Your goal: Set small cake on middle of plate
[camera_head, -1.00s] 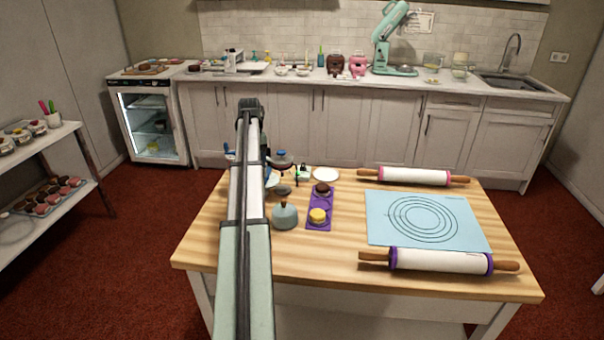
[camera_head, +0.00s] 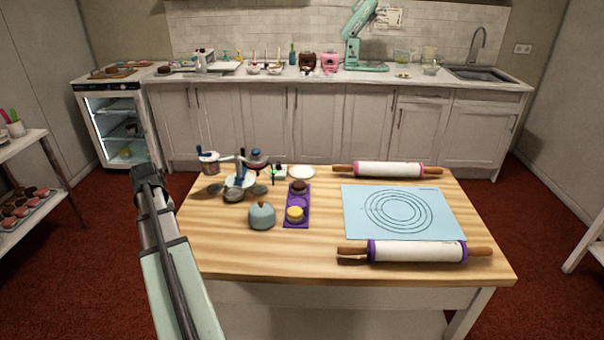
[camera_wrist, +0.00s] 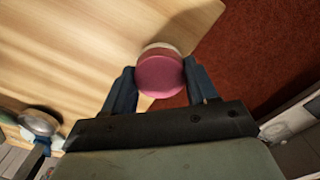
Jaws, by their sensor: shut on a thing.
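In the wrist view my gripper (camera_wrist: 160,72) is shut on a small round pink cake (camera_wrist: 160,78) with a pale band on its far side. The cake is held near the table's edge, with red floor beyond it. In the head view my arm hides the gripper and the cake, at the left of the table. A white plate-like disc (camera_head: 240,181) is part of the group of stands at the table's back left. A separate white plate (camera_head: 302,172) lies flat at the back edge. I cannot tell which one the task means.
A purple tray (camera_head: 296,205) holds a brown cake (camera_head: 298,187) and a yellow cake (camera_head: 295,214). A grey-blue lidded pot (camera_head: 262,216) stands beside it. A blue mat (camera_head: 402,212) and two rolling pins (camera_head: 388,169) fill the right side. The table's front left is clear.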

